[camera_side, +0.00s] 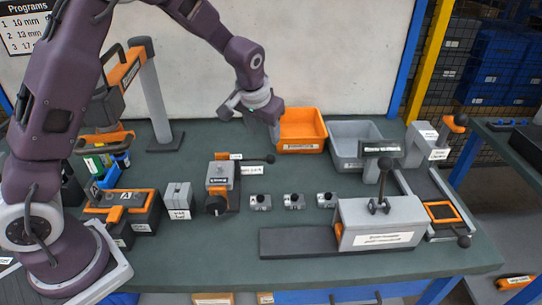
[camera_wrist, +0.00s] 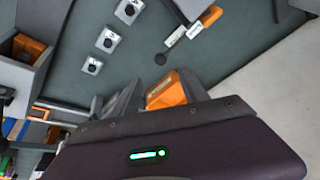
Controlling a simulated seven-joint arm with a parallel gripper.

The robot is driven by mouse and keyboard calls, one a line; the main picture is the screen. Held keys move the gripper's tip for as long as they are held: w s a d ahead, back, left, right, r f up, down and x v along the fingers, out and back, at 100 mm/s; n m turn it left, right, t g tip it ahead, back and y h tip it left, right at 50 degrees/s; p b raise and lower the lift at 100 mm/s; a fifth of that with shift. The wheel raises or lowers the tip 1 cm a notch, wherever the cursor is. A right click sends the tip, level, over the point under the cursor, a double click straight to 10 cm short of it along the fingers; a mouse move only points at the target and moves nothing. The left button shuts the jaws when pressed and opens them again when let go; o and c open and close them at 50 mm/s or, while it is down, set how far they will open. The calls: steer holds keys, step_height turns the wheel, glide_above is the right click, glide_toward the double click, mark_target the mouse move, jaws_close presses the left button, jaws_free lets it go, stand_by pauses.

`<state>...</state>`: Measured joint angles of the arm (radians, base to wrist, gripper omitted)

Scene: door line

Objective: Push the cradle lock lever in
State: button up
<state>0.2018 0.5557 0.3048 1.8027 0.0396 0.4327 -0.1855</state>
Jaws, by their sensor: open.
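The cradle (camera_side: 220,178) is a grey and orange block on a dark base, left of the table's middle. Its lock lever (camera_side: 268,158) is a dark arm with a black knob, sticking out to the right behind the white labels. In the wrist view the cradle (camera_wrist: 190,8) is cut by the top edge, and the lever's knob (camera_wrist: 161,58) stands beyond the labels. My gripper (camera_side: 250,110) is open and empty. It hangs in the air behind and above the lever, left of the orange bin, and does not touch the cradle.
An orange bin (camera_side: 302,131) and a grey bin (camera_side: 350,143) stand at the back. Three small grey blocks (camera_side: 294,201) sit right of the cradle. A large grey fixture (camera_side: 380,222) stands at the right. A grey block (camera_side: 178,199) stands left of the cradle.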

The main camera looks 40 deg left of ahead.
mark_target(271, 158)
steer(key=shift+y, duration=0.4)
steer(key=x, duration=1.4)
steer(key=shift+w+d, duration=0.4)
steer(key=shift+c, duration=0.2)
jaws_close()
steer(key=shift+d, duration=0.1)
steer(key=shift+s+d+f, duration=0.1)
steer(key=shift+s+d, duration=0.05)
